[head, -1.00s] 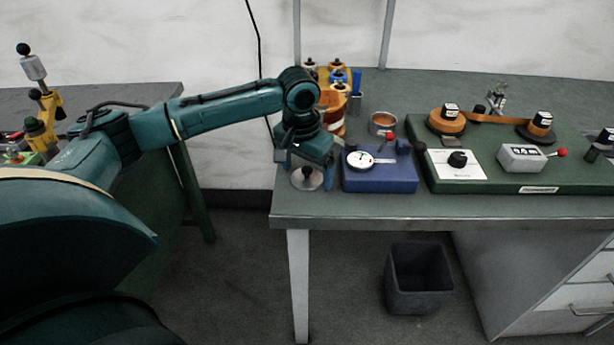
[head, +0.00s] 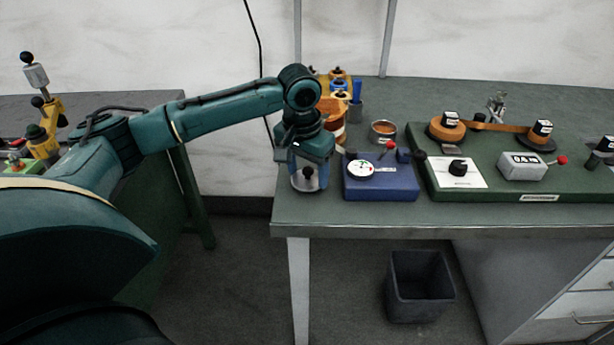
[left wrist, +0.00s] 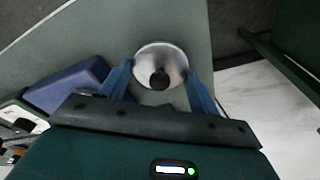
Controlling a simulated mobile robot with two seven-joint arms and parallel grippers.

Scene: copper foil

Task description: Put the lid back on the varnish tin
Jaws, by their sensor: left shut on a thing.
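The lid (head: 307,186) is a silver disc with a black knob, at the table's front left corner. In the left wrist view the lid (left wrist: 160,53) shows between my blue fingertips. My left gripper (head: 309,176) points down and is shut on the lid; the exact contact is hard to make out. The lid seems at or just above the table top. The varnish tin (head: 383,131) is a small open round tin with orange-brown content, standing behind the blue gauge block. My right gripper is not in view.
The blue block with a dial gauge (head: 382,186) stands just right of the lid, in front of the tin. A green winding board (head: 520,188) lies farther right. Orange spools (head: 333,110) and a blue cup (head: 355,107) stand behind. A dark bin (head: 419,285) is on the floor.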

